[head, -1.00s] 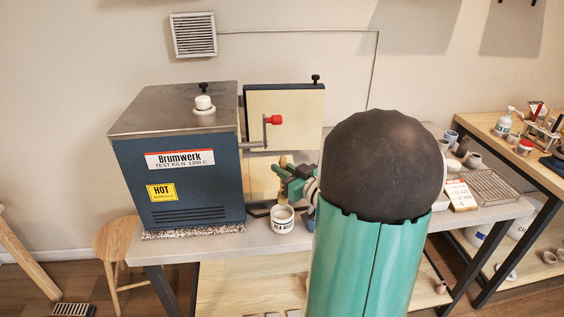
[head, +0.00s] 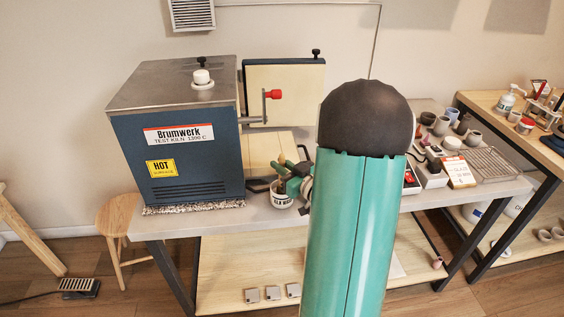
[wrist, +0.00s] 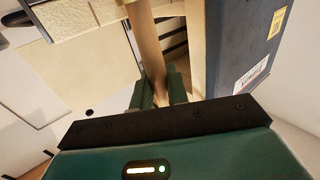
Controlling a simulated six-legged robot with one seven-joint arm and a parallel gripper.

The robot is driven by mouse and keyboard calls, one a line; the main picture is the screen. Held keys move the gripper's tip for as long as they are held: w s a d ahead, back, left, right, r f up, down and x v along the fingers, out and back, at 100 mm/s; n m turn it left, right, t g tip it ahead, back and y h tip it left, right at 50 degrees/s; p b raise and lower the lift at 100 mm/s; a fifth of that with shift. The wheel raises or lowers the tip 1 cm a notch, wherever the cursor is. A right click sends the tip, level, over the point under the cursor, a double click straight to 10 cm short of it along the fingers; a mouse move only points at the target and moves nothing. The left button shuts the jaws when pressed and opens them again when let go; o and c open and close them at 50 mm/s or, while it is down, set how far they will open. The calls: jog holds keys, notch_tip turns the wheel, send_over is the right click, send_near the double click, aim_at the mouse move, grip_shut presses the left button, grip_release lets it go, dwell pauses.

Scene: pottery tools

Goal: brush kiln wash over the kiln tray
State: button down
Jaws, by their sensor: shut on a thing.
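My gripper (head: 284,180) is at the kiln wash tub (head: 281,201), a small white pot with dark lettering, and overlaps its rim in the head view. In the wrist view, my two green fingers (wrist: 160,92) are shut on a pale wooden brush handle (wrist: 147,42). The brush's bristles are hidden, and I cannot tell whether they are in the tub. A pale flat slab (head: 262,150) lies behind the tub, below the open kiln door; I cannot tell whether it is the kiln tray.
The blue kiln (head: 190,140) stands left of my gripper, marked hot. Its door (head: 295,85) is open, with a red-knobbed handle. A wire rack (head: 492,162), small pots and a white card (head: 458,172) are on the right of the bench. A wooden stool (head: 117,217) stands left.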

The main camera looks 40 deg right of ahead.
jog(key=shift+r, duration=0.15)
jog(key=shift+r, duration=4.4)
jog(key=shift+w+d, duration=0.1)
